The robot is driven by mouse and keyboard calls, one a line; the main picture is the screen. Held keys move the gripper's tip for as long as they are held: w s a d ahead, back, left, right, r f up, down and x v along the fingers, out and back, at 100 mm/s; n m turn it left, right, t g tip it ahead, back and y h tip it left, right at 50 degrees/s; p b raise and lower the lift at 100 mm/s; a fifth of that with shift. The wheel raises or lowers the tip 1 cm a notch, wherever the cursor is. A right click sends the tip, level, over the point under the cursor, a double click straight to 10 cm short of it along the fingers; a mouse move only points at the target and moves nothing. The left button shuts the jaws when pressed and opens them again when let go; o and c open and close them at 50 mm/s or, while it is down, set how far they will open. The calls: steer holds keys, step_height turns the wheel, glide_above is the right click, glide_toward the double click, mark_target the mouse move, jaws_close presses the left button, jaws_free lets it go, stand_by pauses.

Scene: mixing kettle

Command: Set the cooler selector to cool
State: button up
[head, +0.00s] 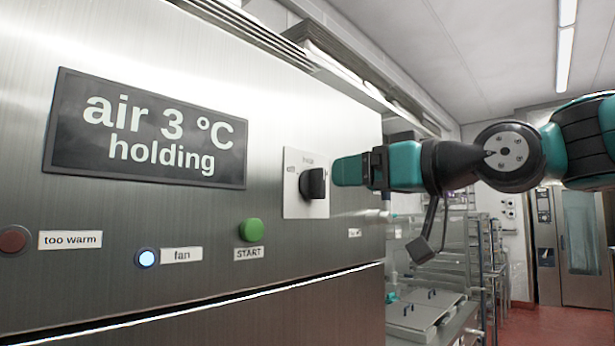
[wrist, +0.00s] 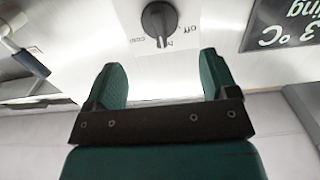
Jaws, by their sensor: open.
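The cooler selector is a black rotary knob (head: 312,183) on a pale square plate (head: 300,208) on the steel front, right of the display. Its grip bar stands about upright. In the wrist view the knob (wrist: 159,20) appears at the top, with small labels below it; "Off" is to the lower right and one resembling "cool" to the lower left. The bar's lower end there points between these two. My gripper (head: 340,170) is just right of the knob in the head view. In the wrist view my gripper (wrist: 161,66) is open and empty, its fingers short of the knob.
The display (head: 148,128) reads "air 3 °C holding". A green START button (head: 251,230), a lit fan lamp (head: 147,258) and a dark red "too warm" lamp (head: 14,240) are on the same front. Steel racks and counters stand to the right.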

mark_target(324, 179)
steer(key=p+x, duration=0.3)
steer(key=x, duration=0.3)
steer(key=shift+a+r, duration=0.15)
steer(key=shift+a, duration=0.05)
steer(key=shift+w, duration=0.15)
jaws_close()
